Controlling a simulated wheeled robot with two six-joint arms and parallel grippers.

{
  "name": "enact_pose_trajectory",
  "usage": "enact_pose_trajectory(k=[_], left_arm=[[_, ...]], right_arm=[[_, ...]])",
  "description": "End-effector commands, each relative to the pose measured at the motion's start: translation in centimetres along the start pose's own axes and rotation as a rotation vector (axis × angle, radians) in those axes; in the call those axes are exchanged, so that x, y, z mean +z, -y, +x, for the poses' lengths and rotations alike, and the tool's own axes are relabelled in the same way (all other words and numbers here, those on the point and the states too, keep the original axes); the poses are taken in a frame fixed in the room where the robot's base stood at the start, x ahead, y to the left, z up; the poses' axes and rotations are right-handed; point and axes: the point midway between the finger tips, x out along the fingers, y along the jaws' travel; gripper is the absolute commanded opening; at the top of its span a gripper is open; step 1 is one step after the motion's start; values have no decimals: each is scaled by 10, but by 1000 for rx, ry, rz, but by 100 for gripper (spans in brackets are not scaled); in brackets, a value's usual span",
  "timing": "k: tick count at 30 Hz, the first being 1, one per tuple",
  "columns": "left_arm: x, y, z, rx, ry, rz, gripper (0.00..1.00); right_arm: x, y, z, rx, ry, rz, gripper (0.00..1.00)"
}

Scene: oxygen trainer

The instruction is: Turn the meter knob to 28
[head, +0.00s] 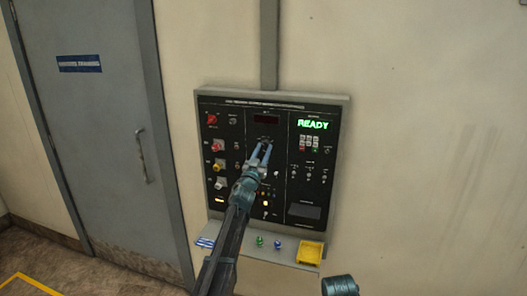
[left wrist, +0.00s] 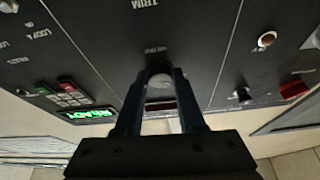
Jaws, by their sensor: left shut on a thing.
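The black control panel (head: 324,170) is mounted on the wall. My left gripper (head: 265,148) reaches its upper middle, just below a dark red display (head: 266,120) whose digits I cannot read. The red display (left wrist: 161,104) shows partly between the fingers. The knob's pointer and scale cannot be made out.
A green READY display (head: 313,125) and keypad (head: 309,144) are at the panel's upper right. Coloured knobs (head: 218,147) line its left side. The ledge below holds a yellow tray (head: 310,252) and small green and blue items. A grey door (head: 95,130) is at left.

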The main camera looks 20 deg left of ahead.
Motion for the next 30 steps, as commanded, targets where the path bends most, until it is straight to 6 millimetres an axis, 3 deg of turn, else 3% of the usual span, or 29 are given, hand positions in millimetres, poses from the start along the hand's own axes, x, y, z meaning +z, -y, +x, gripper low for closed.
enact_pose_trajectory(k=[18,30], left_arm=[[-3,6,2,174,-2,419,0],[-3,7,2,232,-2,560,0]], right_arm=[[1,-1,-15,0,0,0,50],[1,-2,-22,0,0,0,50]])
